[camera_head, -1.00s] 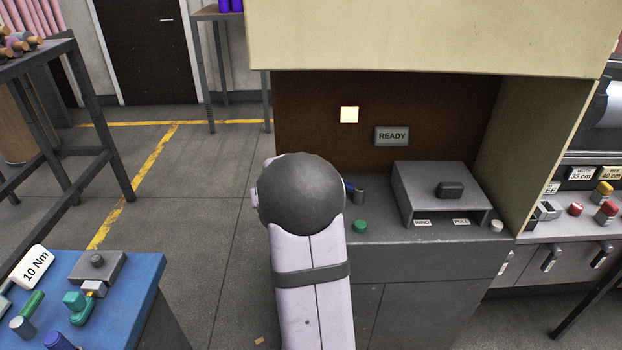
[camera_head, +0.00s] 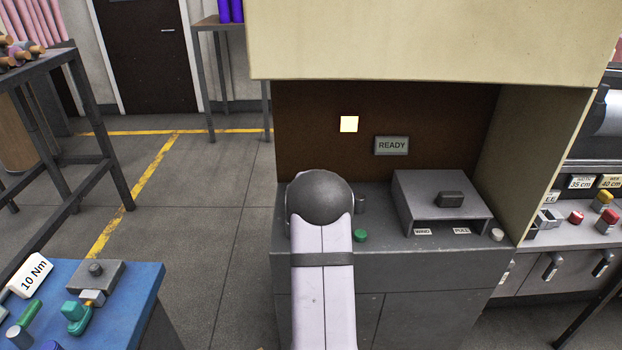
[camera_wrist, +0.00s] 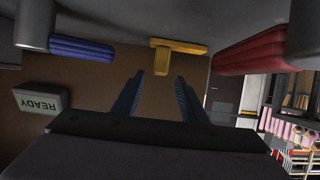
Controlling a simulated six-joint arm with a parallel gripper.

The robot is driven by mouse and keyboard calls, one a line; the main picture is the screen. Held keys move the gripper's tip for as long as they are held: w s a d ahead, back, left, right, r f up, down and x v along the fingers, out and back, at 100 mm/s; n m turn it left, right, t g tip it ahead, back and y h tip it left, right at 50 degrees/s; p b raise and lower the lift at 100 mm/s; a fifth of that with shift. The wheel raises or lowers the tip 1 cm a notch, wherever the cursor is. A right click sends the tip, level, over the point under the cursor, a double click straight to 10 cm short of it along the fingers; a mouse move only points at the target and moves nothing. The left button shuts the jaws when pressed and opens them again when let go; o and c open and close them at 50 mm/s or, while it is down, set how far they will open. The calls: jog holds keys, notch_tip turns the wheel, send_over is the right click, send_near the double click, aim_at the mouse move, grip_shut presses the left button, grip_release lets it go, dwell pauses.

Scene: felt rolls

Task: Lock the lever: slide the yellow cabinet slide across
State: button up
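The yellow cabinet slide (camera_wrist: 178,46) shows in the wrist view as a T-shaped piece at the top middle, against a dark surface. My gripper (camera_wrist: 158,84) has two dark blue ribbed fingers standing apart with a gap between them, and nothing shows in the gap. The slide appears just beyond the fingertips, apart from them. In the head view the slide is not visible, and my arm hides the gripper.
In the wrist view a blue ribbed handle (camera_wrist: 95,50) lies left of the slide and a red ribbed handle (camera_wrist: 248,50) right. A READY sign (camera_head: 391,146), a lit square (camera_head: 349,124), a green button (camera_head: 360,236) and a grey box (camera_head: 430,190) are under the cream hood (camera_head: 430,40).

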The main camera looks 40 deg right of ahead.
jog(key=shift+p+x, duration=0.45)
jog(key=shift+x, duration=1.2)
jog(key=shift+f, duration=0.1)
grip_shut()
